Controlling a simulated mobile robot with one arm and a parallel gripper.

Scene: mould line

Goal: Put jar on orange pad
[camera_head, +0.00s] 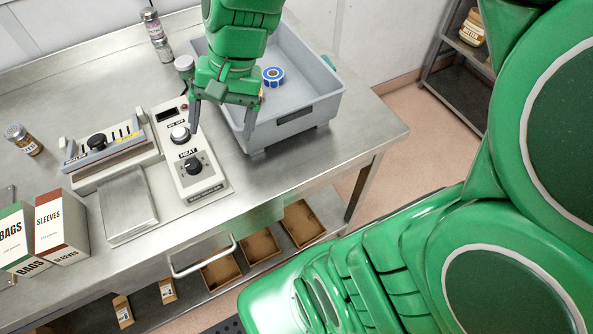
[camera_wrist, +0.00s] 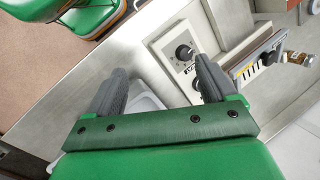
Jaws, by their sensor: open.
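A jar with a metal lid and orange-brown contents (camera_head: 24,140) stands on the steel bench at the left in the head view. It appears to be the jar at the right edge of the wrist view (camera_wrist: 296,58). Two more small jars stand at the back of the bench, a front one (camera_head: 162,47) and a rear one (camera_head: 150,20). I cannot tell which jar is meant. I see no orange pad in either view. My gripper (camera_head: 222,118) is open and empty, above the sealer's right side and the grey bin's edge; its spread fingers also show in the wrist view (camera_wrist: 160,84).
A bag sealer with a HEAT knob (camera_head: 192,166) sits below and left of my gripper. The grey bin (camera_head: 325,103) holds a blue tape roll (camera_head: 273,77). Two boxes, BAGS (camera_head: 14,238) and SLEEVES (camera_head: 60,229), stand front left. A shelf holds another jar (camera_head: 473,27).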

